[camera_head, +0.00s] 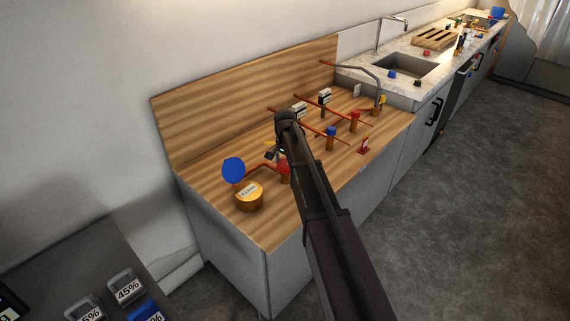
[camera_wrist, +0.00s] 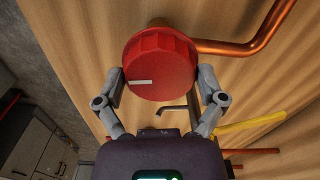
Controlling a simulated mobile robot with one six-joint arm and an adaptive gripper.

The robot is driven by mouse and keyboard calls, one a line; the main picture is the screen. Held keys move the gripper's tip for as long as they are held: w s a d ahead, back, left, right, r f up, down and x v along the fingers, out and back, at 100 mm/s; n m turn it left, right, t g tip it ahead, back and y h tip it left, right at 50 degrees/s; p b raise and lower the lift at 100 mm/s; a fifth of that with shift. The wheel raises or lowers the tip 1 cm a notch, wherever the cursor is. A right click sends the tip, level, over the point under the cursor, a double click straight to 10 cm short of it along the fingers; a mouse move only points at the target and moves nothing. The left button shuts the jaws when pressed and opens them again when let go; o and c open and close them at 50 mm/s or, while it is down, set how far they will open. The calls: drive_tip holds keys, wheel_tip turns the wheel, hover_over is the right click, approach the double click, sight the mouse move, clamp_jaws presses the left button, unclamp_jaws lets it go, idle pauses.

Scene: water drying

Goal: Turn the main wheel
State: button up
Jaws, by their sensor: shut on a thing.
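The main wheel is a red ribbed knob with a white mark on its face, large in the wrist view (camera_wrist: 160,66). In the head view a red part of it (camera_head: 284,166) shows beside my arm. My gripper (camera_wrist: 160,82) has a finger at each side of the wheel, and its fingers are shut on it. The white mark points to the left in the wrist view. In the head view my arm hides part of the wheel and most of the gripper.
A copper pipe (camera_wrist: 245,46) runs close behind the wheel. On the wooden counter (camera_head: 225,215) stand a blue disc (camera_head: 233,171), a brass gauge (camera_head: 249,195), a smaller red knob (camera_head: 355,115) and a blue knob (camera_head: 331,131). A sink (camera_head: 405,65) lies further back.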

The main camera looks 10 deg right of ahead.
drive_tip(key=shift+s+m, duration=0.2)
drive_tip(key=shift+m, duration=0.2)
drive_tip(key=o, duration=0.8)
drive_tip(key=shift+w, duration=0.1)
drive_tip(key=shift+n, duration=0.4)
